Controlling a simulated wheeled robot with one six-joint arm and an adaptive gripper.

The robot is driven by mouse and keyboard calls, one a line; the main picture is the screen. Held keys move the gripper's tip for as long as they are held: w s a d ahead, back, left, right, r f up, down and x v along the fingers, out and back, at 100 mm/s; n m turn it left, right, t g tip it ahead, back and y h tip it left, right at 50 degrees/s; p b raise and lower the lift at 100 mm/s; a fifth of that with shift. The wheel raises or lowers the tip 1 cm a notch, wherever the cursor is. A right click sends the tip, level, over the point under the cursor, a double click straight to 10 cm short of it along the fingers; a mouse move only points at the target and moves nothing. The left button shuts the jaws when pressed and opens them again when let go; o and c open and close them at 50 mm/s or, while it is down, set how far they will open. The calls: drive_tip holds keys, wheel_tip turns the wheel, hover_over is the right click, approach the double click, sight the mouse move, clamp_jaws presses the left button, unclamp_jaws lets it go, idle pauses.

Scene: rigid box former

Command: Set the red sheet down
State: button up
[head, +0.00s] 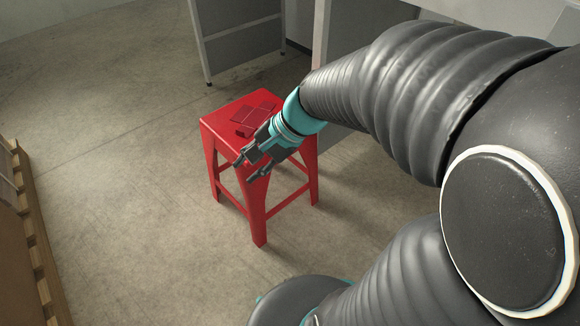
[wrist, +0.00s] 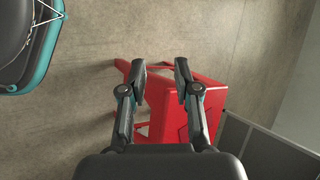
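The red sheet (head: 254,114) lies on top of a red stool (head: 222,120) in the head view. It looks flat, with lines dividing it into panels, and its near part is partly hidden by my gripper. My gripper (head: 247,170) is at the stool's near right side, pointing down and to the left, with its two fingers apart. In the wrist view my gripper (wrist: 161,78) is open with nothing held between the fingers. The stool (wrist: 205,90) shows behind and beyond the fingers there; I cannot make out the sheet in that view.
A grey panelled unit on legs (head: 240,40) stands behind the stool. A wooden pallet edge (head: 35,235) is at the far left. The concrete floor (head: 110,120) between the pallet and the stool is clear. My arm covers much of the right side.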

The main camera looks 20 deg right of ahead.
drive_tip(key=s+d+r+n+t+h, duration=0.1)
drive_tip(key=s+d+r+n+h, duration=0.1)
drive_tip(key=s+n, duration=0.3)
drive_tip(key=s+d+r+n+t+h, duration=0.1)
drive_tip(key=s+d+r+n+h, duration=0.2)
drive_tip(key=s+n+h, duration=0.1)
drive_tip(key=shift+s+r+n+h, duration=0.35)
drive_tip(key=shift+s+n, duration=0.25)
drive_tip(key=shift+n, duration=0.4)
drive_tip(key=shift+d, duration=0.1)
